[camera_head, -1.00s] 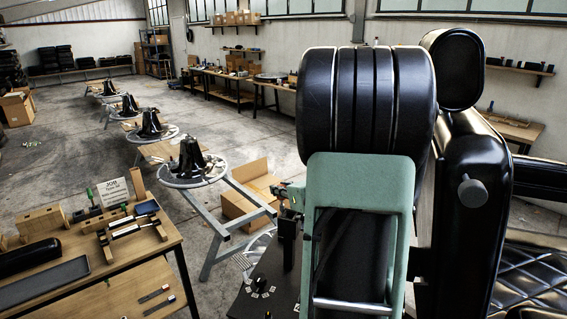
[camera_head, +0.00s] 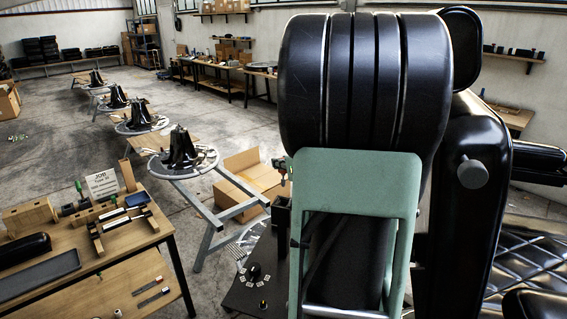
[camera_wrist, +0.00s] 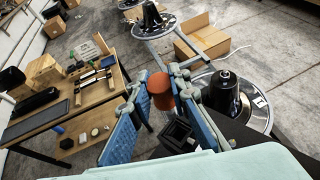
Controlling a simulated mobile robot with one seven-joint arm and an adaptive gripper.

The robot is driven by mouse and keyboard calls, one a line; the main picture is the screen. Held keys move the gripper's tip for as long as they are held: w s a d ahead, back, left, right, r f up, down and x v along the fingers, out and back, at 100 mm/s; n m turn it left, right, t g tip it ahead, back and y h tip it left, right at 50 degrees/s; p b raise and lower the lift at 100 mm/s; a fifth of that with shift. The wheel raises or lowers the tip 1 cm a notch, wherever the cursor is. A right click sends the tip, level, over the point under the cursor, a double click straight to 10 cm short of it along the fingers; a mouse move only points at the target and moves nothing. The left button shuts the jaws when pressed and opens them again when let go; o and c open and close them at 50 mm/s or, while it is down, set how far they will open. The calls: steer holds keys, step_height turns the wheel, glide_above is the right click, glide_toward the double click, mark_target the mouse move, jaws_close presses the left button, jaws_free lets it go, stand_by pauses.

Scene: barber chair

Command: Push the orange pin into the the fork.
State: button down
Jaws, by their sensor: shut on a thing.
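The orange pin (camera_wrist: 160,92) is a short orange-red cylinder in the wrist view. My gripper (camera_wrist: 159,86) is shut on it, with one blue-padded finger on each side. A black part with a square open top (camera_wrist: 178,134) shows just below the pin in the wrist view; it may be the fork, but I cannot tell. The pin appears apart from it. In the head view a dark upright post (camera_head: 282,216) stands left of my green arm link, which hides most of the area behind it. I cannot make out the pin there.
A black padded chair (camera_head: 470,190) fills the right side of the head view. A wooden workbench (camera_head: 110,262) with trays and tools stands at the left. Round-topped stands (camera_head: 183,160) with black bells line the floor. An open cardboard box (camera_head: 250,178) lies behind the post.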

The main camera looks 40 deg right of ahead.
mark_target(283, 175)
steer(key=shift+f+b, duration=2.05)
steer(key=shift+f, duration=0.25)
steer(key=shift+f+b, duration=3.05)
steer(key=shift+b, duration=0.8)
steer(key=c, duration=1.7)
jaws_free()
steer(key=shift+c, duration=0.2)
steer(key=v, duration=0.7)
steer(key=shift+s+r, duration=0.2)
steer(key=shift+s, duration=0.05)
steer(key=shift+a, duration=0.1)
